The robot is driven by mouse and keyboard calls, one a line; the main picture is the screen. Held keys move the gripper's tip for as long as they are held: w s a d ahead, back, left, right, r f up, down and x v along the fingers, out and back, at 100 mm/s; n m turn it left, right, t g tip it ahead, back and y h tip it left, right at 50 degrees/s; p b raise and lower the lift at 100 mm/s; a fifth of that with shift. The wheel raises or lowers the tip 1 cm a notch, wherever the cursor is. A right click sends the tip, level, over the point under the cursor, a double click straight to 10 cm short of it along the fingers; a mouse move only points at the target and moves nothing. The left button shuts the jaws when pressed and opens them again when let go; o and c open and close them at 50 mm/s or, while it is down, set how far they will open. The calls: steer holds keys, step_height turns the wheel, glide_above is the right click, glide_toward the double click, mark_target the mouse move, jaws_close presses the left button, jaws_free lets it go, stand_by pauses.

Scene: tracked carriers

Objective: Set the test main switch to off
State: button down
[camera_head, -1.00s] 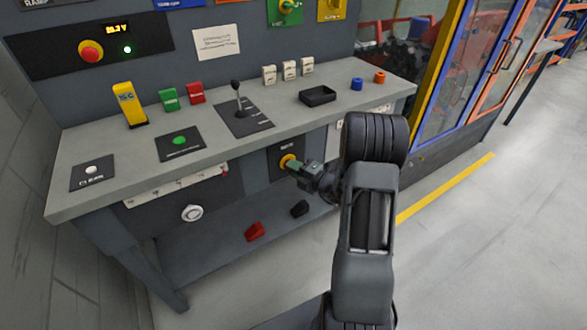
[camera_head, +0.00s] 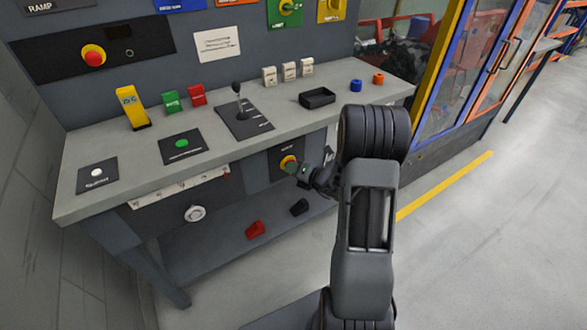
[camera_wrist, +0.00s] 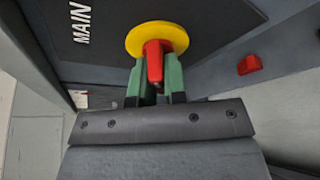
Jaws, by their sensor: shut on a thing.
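The main switch is a red handle (camera_wrist: 154,62) on a yellow disc (camera_wrist: 157,38), set in a dark plate marked MAIN (camera_wrist: 80,22). In the head view its yellow disc (camera_head: 288,163) shows on the bench front, below the worktop. My gripper (camera_wrist: 154,82) has its green fingers on both sides of the red handle and is shut on it. In the head view my gripper (camera_head: 301,170) is at the switch and partly covers it. The position marks around the disc are not readable.
Open floor (camera_head: 480,240) lies to the right.

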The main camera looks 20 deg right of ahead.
steer(key=shift+f+n+h+b, duration=0.15)
steer(key=shift+n+h+b, duration=0.55)
steer(key=shift+n, duration=0.4)
steer(key=n+h+b, duration=0.1)
steer(key=b, duration=0.1)
steer(key=shift+f+n+b, duration=0.1)
steer(key=shift+n+b, duration=0.25)
steer(key=shift+n, duration=0.05)
steer(key=n+h+b, duration=0.1)
steer(key=b, duration=0.3)
steer(key=shift+n, duration=0.4)
steer(key=shift+n+h+b, duration=0.5)
steer(key=shift+h+b, duration=0.1)
steer(key=shift+b, duration=0.45)
steer(key=shift+r, duration=0.2)
steer(key=c, duration=1.2)
jaws_free()
steer(key=shift+o, duration=0.2)
steer(key=shift+s+r, duration=0.1)
